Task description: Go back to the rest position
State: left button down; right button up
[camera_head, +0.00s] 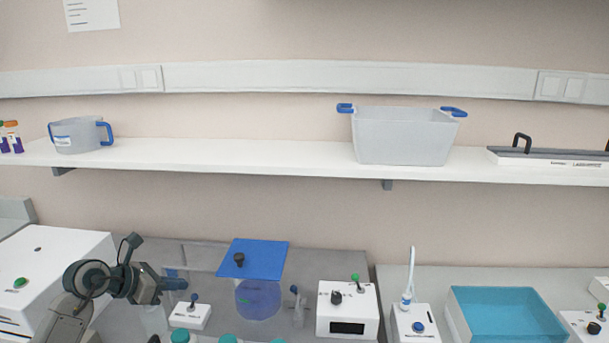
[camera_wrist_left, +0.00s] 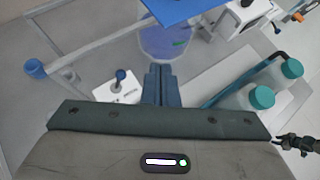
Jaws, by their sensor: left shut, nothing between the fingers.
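My left gripper (camera_head: 176,279) is at the lower left of the head view, above the bench and left of a clear container with a blue lid (camera_head: 262,258). In the left wrist view its blue fingers (camera_wrist_left: 160,72) are together with nothing between them. They point toward the blue-tinted vessel (camera_wrist_left: 166,44) under the lid, apart from it as far as I can see. A dark gripper (camera_wrist_left: 298,142), likely my right one, shows small at the right edge of the left wrist view; its jaws are too small to read.
A small white switch box (camera_head: 190,315) stands below the left gripper. Bottles with teal caps (camera_wrist_left: 262,97) stand close to its right in the wrist view. A white device (camera_head: 347,310) and a teal bath (camera_head: 505,315) stand further right. The shelf (camera_head: 240,155) runs above.

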pick_arm(q)
jog(key=s+d+r+n+t+h, duration=0.55)
jog(key=d+r+n+t, duration=0.25)
jog(key=n+t, duration=0.2)
jog(key=s+a+f+n+g+y, duration=0.3)
jog(key=s+a+f+n+y, duration=0.35)
jog(key=n, duration=0.75)
jog(key=s+a+f+n+g+y, duration=0.25)
jog(key=s+f+n+y, duration=0.45)
jog(key=f+n+y, duration=0.65)
jog(key=s+d+f+n+g+h, duration=0.3)
jog(key=s+d+f+g, duration=0.15)
jog(key=s, duration=0.45)
jog(key=s+d+f+n+g+h, duration=0.25)
jog(key=s+f+g, duration=0.2)
jog(key=s, duration=0.55)
notch_tip(320, 180, down, 31)
jog(key=a+g, duration=0.2)
jog(key=a, duration=0.1)
jog(key=s+f, duration=1.8)
jog(key=shift+s+a+g+h, duration=0.25)
jog(key=shift+a+g+h, duration=0.1)
jog(key=shift+a+h, duration=0.05)
pick_arm(e)
jog(key=shift+d+f, duration=0.15)
jog(key=shift+d, duration=0.1)
